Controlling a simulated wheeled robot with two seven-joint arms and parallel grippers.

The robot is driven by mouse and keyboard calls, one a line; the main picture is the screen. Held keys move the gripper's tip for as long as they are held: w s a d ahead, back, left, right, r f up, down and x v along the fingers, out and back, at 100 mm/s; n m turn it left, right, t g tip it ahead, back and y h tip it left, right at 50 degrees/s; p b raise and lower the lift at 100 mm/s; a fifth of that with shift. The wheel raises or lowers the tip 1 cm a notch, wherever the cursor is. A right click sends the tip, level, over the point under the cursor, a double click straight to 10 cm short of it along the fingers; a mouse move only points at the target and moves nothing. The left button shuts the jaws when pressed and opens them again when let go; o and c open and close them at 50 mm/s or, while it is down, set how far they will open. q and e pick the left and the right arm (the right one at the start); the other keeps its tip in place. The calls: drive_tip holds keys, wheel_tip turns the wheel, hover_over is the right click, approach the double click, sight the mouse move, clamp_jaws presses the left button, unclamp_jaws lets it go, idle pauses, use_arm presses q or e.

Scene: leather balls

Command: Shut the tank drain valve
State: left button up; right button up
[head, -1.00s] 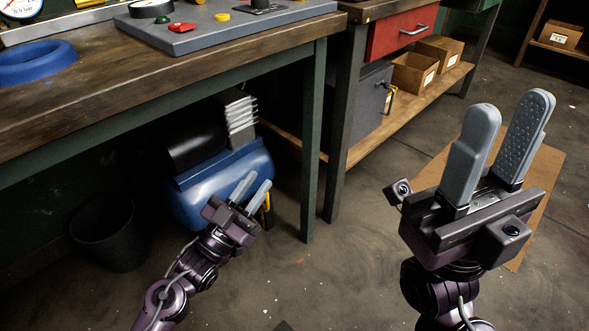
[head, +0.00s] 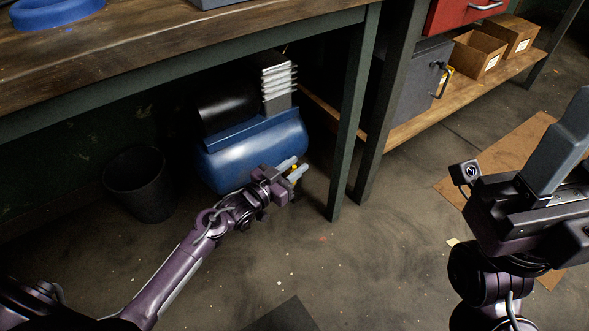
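The blue tank (head: 250,150) of a compressor lies on the floor under the workbench. A small yellow part (head: 294,169), perhaps the drain valve's handle, shows at the tank's lower right end, among my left fingertips. The valve body is hidden behind my gripper. My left gripper (head: 292,170) is in front of this end, its two grey fingers apart. I cannot tell whether they touch the yellow part. My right gripper (head: 575,155) is at the right edge, away from the tank; one finger shows upright with bare rail beside it, the other is cut off.
The workbench (head: 180,75) overhangs the tank, and its green leg (head: 352,120) stands just right of my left gripper. A black bin (head: 142,185) is left of the tank. Cardboard boxes (head: 478,54) sit on a low shelf at right.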

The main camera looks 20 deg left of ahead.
use_arm(q)
drive_tip(key=shift+w, duration=0.1)
drive_tip(key=shift+c, duration=0.3)
clamp_jaws()
